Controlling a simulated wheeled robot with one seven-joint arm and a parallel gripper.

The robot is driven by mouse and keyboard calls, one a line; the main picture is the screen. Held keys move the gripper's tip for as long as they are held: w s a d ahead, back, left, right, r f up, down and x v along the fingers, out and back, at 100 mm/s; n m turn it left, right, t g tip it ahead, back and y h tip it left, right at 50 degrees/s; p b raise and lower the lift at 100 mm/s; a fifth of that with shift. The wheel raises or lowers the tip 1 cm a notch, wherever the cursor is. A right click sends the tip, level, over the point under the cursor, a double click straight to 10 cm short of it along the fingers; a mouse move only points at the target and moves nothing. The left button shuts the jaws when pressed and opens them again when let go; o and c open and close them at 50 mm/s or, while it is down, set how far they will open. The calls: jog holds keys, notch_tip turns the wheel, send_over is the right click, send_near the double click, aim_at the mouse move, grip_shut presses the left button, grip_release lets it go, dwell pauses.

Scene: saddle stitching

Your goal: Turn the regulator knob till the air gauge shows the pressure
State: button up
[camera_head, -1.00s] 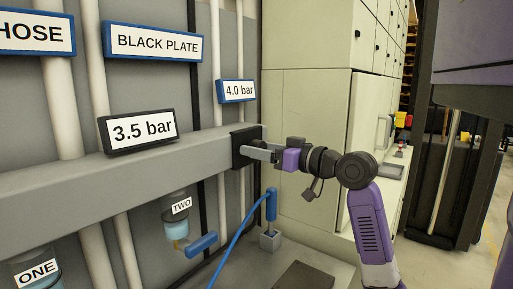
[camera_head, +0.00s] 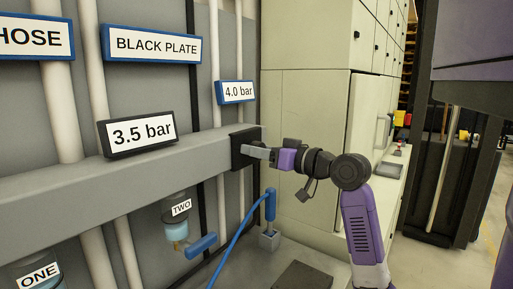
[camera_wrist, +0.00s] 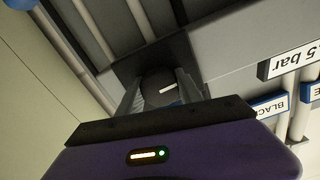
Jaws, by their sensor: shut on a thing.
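The regulator is a black block (camera_head: 240,146) at the right end of the grey rail. In the wrist view its round black knob (camera_wrist: 160,84) with a white mark sits between my gripper's two fingers (camera_wrist: 160,92), which are shut on it. In the head view my gripper (camera_head: 258,152) reaches the block from the right and hides the knob. A black-framed display (camera_head: 140,133) on the rail reads 3.5 bar.
A blue lever valve (camera_head: 271,205) with a blue hose (camera_head: 232,243) stands below my gripper. Bowls labelled TWO (camera_head: 176,230) and ONE (camera_head: 38,276) hang under the rail. A pale cabinet (camera_head: 308,130) stands behind my arm.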

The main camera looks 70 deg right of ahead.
jog(key=shift+m, duration=0.6)
jog(key=o, duration=1.4)
jog(key=shift+c, duration=0.2)
jog(key=v, duration=0.8)
jog(key=shift+b, duration=0.45)
jog(key=shift+d, duration=0.1)
